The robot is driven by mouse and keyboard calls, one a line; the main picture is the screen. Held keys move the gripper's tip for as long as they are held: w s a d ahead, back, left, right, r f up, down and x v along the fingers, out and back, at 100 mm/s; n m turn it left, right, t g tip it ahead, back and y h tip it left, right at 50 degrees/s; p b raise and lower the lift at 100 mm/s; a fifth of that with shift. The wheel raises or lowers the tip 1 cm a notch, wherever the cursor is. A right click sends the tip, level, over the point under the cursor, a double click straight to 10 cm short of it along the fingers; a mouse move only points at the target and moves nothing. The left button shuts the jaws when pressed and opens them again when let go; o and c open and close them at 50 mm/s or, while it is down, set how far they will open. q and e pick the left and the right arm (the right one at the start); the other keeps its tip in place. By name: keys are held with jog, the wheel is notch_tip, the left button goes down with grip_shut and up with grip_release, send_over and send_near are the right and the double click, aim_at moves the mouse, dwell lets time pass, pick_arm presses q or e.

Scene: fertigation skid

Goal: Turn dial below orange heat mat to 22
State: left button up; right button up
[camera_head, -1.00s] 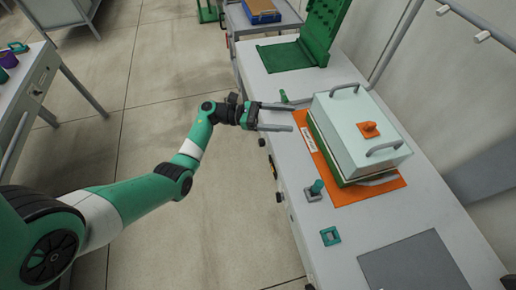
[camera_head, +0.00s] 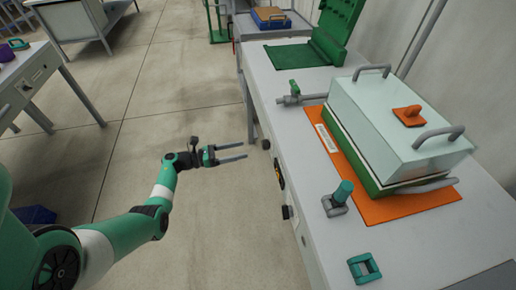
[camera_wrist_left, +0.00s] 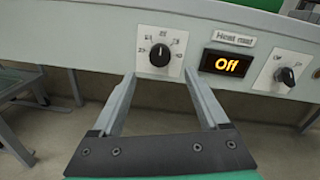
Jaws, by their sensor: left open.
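The orange heat mat (camera_head: 378,210) lies on the bench under a clear-lidded propagator box (camera_head: 395,125). Below it, the bench front carries a black dial (camera_head: 266,144), a display (camera_head: 279,173) and another knob (camera_head: 288,212). In the left wrist view the dial (camera_wrist_left: 160,55) sits on a white numbered plate, its numbers too small to read surely. The display (camera_wrist_left: 228,64) reads "Off" under a "Heat mat" label; the other knob (camera_wrist_left: 287,76) is to its right. My left gripper (camera_head: 246,151) is open and empty, its fingers pointing at the dial, apart from it.
A teal-handled grey fitting (camera_head: 338,199) and a teal square frame (camera_head: 364,268) stand near the bench's front edge. A grey valve pipe (camera_head: 300,97) and a green stand (camera_head: 325,45) are farther back. The floor before the bench is clear.

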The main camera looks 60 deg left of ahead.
aim_at(265, 145)
pick_arm(q)
jog(key=w+d+b, duration=0.1)
jog(key=w, duration=0.6)
jog(key=shift+w+d+b, duration=0.15)
jog(key=shift+w+b, duration=0.2)
grip_shut()
